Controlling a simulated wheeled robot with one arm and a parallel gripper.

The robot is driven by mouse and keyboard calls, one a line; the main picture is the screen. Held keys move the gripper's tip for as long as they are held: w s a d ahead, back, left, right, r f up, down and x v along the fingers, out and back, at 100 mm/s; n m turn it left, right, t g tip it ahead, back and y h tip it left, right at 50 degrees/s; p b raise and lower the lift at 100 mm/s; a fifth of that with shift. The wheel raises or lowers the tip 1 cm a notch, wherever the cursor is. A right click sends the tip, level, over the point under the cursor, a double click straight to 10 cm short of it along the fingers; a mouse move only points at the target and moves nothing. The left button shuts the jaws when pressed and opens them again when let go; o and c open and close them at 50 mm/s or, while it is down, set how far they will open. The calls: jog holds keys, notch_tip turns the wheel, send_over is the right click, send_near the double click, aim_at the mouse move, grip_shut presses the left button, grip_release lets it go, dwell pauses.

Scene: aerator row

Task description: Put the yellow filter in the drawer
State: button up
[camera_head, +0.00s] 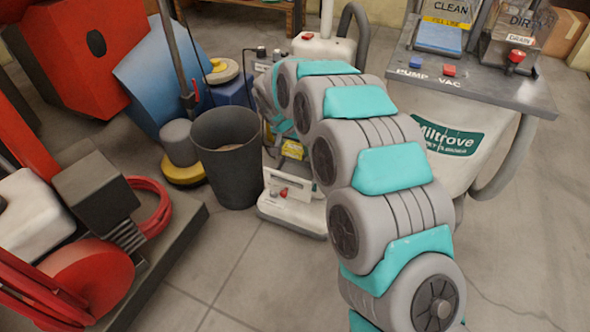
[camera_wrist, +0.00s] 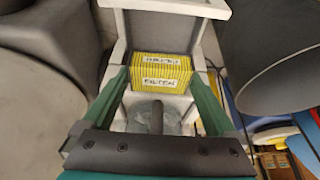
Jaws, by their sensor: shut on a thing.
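The yellow filter (camera_wrist: 161,75) is a box with dark stripes and white labels. In the wrist view it sits between the two green fingers of my gripper (camera_wrist: 160,65), which is shut on it. Pale grey walls of an open compartment (camera_wrist: 172,6) lie around and beyond the filter; I cannot tell whether this is the drawer. A yellow patch, apparently the filter (camera_head: 293,149), shows in the head view beside the white machine (camera_head: 290,210). My arm hides most of that area and my gripper there.
A dark bin (camera_head: 227,160) stands left of the white machine. A blue container (camera_head: 160,80) and red machine (camera_head: 85,50) stand farther left. A grey bench (camera_head: 470,80) with a white tank stands at right. The floor in front is clear.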

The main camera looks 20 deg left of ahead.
jog(key=shift+w+f, duration=0.35)
notch_tip(320, 180, down, 10)
jog(key=shift+d+f, duration=0.1)
jog(key=shift+w+f, duration=0.1)
jog(key=shift+f, duration=0.15)
jog(key=shift+w+f, duration=0.1)
jog(key=shift+f, duration=0.2)
jog(key=o, duration=1.1)
jog(key=shift+r, duration=0.15)
